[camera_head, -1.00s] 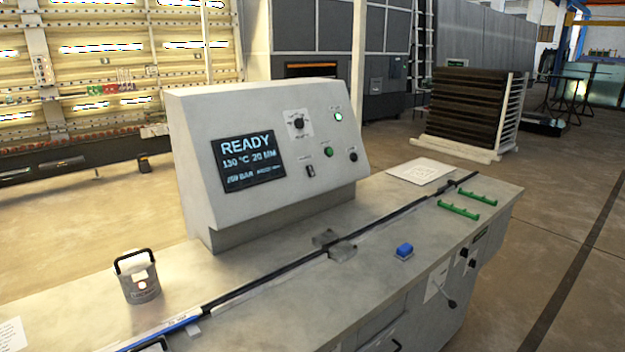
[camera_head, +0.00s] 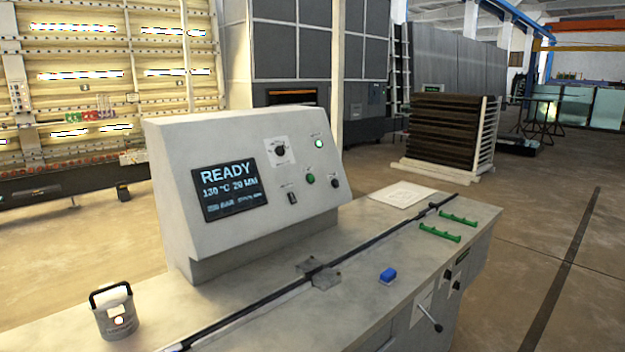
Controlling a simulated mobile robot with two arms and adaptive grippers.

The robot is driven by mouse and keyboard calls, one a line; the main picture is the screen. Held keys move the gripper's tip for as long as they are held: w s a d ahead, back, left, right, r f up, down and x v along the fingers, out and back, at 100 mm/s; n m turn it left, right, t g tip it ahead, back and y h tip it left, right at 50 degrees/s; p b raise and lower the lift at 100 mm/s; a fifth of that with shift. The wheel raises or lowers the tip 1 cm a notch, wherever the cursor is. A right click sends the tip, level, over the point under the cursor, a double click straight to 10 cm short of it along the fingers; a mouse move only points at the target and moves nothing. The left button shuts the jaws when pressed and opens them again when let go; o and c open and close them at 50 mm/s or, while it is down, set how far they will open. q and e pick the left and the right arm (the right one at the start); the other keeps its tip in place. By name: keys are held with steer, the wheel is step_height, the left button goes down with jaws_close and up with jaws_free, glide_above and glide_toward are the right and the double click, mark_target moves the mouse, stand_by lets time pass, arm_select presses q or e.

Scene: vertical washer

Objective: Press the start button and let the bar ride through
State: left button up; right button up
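A grey slanted console (camera_head: 250,130) stands on the bench. Its screen (camera_head: 230,189) reads READY, 130 °C, 20 MM, with a smaller blurred line below. A green button (camera_head: 310,179) is on the panel's right half; its label is too small to read. A lit whitish-green lamp or button (camera_head: 319,144) is above it. A long thin black bar (camera_head: 385,232) lies along the bench top and passes by a grey metal block (camera_head: 325,278) near the middle. Whether bar and rail are separate pieces is hard to tell. Neither gripper is in view.
The panel also has a dial (camera_head: 280,149), a black knob (camera_head: 334,183) and a small switch (camera_head: 292,197).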

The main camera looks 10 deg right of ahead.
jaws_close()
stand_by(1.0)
